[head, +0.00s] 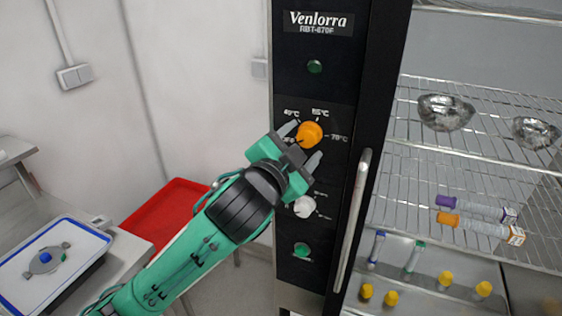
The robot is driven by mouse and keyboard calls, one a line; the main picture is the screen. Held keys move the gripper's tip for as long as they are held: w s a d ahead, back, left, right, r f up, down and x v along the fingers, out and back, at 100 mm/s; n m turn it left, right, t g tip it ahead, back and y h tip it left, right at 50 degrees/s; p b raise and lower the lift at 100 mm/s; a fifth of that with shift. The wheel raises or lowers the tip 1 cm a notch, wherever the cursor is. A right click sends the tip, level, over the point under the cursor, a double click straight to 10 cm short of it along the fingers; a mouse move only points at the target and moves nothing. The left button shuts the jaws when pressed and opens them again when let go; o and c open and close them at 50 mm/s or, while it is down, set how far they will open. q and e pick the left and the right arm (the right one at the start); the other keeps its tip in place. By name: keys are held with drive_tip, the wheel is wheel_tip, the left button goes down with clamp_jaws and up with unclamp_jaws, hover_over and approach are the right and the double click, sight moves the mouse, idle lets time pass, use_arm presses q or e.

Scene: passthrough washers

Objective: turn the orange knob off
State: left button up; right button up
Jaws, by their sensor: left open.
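The orange knob (309,134) sits on the black control panel (290,78) of the Venlorra machine, with temperature marks around it. Its lower left part is close to my gripper, and the mark it points to is hard to read. My left gripper (301,144) is open at the knob, with one pale finger at the knob's left and the other below right. I cannot tell whether the fingers touch it. My right gripper is not in view.
Wire shelves (470,158) hold metal bowls and tubes. A red tray (168,211) and a blue-rimmed tray (99,240) lie at left.

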use_arm(q)
drive_tip(key=p+v, duration=1.2)
drive_tip(key=p, duration=0.1)
drive_tip(key=shift+s, duration=0.3)
drive_tip(key=shift+a, duration=0.1)
